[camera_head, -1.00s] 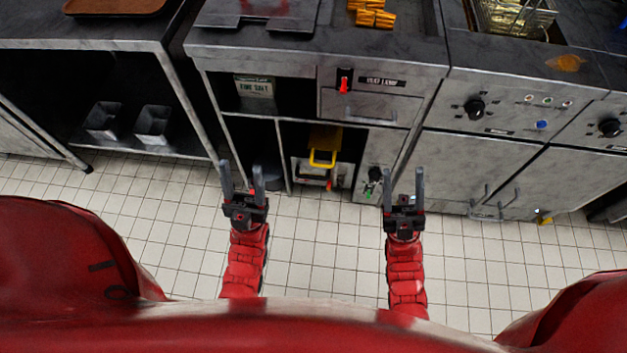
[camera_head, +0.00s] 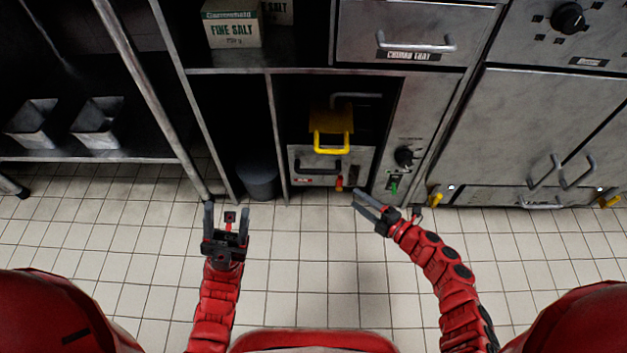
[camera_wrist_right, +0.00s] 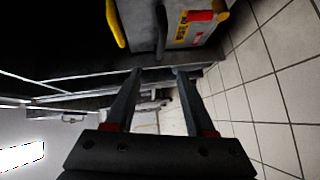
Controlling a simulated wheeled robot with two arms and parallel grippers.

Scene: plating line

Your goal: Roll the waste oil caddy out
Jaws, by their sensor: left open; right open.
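The waste oil caddy (camera_head: 312,163) is a grey metal box in the open bay under the counter, with a dark front handle and a yellow handle (camera_head: 331,144) above it. It also shows at the top of the right wrist view (camera_wrist_right: 197,30), with a yellow label. My right gripper (camera_head: 362,203) is open and empty, in front of the bay and just right of the caddy, apart from it in the head view. My left gripper (camera_head: 227,212) is open and empty over the floor, left of the caddy. The caddy's rear is hidden in the dark bay.
A grey bin (camera_head: 258,180) stands in the compartment left of the caddy. A panel with a black knob (camera_head: 403,157) and green valve is on the right. A yellow-ended pipe (camera_head: 436,199) sticks out low at the right. The tiled floor (camera_head: 310,260) in front is clear.

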